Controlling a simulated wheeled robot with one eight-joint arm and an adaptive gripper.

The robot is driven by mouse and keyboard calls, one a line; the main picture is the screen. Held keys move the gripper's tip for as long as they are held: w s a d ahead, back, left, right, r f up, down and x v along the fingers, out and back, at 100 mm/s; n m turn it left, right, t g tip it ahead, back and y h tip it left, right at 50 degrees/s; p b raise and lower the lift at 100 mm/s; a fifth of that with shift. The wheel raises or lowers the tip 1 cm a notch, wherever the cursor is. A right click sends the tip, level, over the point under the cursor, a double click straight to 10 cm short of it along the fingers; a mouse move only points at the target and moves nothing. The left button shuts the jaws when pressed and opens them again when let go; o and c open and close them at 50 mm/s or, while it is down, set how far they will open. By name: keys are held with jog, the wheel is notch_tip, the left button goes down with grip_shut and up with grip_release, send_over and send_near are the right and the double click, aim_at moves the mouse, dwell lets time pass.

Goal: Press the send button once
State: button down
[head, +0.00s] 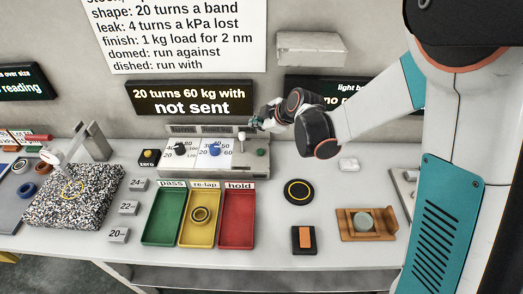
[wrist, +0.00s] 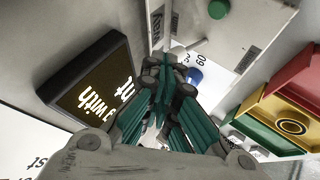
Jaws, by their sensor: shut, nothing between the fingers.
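The control panel (head: 220,160) stands at the back of the bench below a display (head: 190,98) reading "20 turns 60 kg with not sent". It carries a black dial, a blue dial (head: 214,149), a pale-knobbed lever (head: 241,137) and a green button (head: 261,152) at its right end. I cannot read a send label on that button. My gripper (head: 258,122) is shut and empty, above the right part of the panel. In the wrist view its fingers (wrist: 172,62) point at the panel, with the green button (wrist: 218,9) beyond them and the blue dial (wrist: 193,75) beside them.
Green, yellow and red trays (head: 237,222) lie in front of the panel; a ring (head: 200,215) sits in the yellow one. A yellow button marked zero (head: 148,155) is left of the panel. A black disc (head: 298,191) and wooden holder (head: 346,223) lie to the right.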

aim_at(259, 152)
jog(key=shift+f+b, duration=3.15)
jog(key=shift+f, duration=1.25)
jog(key=shift+f, duration=0.15)
jog(key=shift+f+b, duration=0.3)
jog(key=shift+b, duration=0.15)
jog(key=shift+f+b, duration=0.45)
jog(key=shift+f, duration=0.05)
jog(key=shift+r, duration=0.15)
jog(key=shift+r+p, duration=0.6)
jog(key=shift+r, duration=0.2)
jog(key=shift+r, duration=0.15)
